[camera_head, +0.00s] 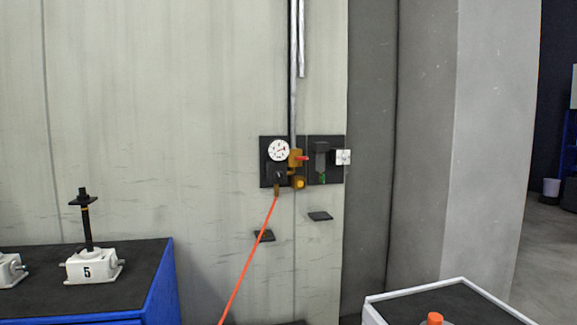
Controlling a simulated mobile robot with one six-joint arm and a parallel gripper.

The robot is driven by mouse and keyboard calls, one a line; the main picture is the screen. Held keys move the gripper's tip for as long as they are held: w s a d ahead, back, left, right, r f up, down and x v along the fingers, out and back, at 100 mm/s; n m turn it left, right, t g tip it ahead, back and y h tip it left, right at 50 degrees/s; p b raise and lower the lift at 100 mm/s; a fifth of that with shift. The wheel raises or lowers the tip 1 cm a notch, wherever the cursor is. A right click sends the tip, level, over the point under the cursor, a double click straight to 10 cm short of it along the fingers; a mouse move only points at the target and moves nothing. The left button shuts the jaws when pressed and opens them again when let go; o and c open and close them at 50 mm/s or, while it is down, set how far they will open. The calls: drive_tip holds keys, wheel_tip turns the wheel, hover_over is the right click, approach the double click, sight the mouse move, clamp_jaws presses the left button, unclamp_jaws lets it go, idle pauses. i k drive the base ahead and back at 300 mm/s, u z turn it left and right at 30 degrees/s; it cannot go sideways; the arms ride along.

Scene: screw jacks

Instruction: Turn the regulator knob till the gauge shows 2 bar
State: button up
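A round white gauge (278,150) with a red mark or needle sits on a dark panel (266,181) on the pale wall, near the middle of the view. It is too small for me to read its value. Just below the gauge is a dark block with a round front (279,174), which looks like the regulator knob. A brass valve (295,157) with a red handle is right beside it. My gripper is not in view.
An orange hose (249,255) hangs from the panel to the lower left. A screw jack marked 5 (91,264) stands on a blue-sided bench (164,274) at left. A white-rimmed tray (413,292) is at lower right. Two small dark shelves (320,216) jut from the wall.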

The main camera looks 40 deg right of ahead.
sight(279, 175)
drive_tip(key=z, duration=4.45)
drive_tip(key=i, duration=0.1)
drive_tip(key=u, duration=3.15)
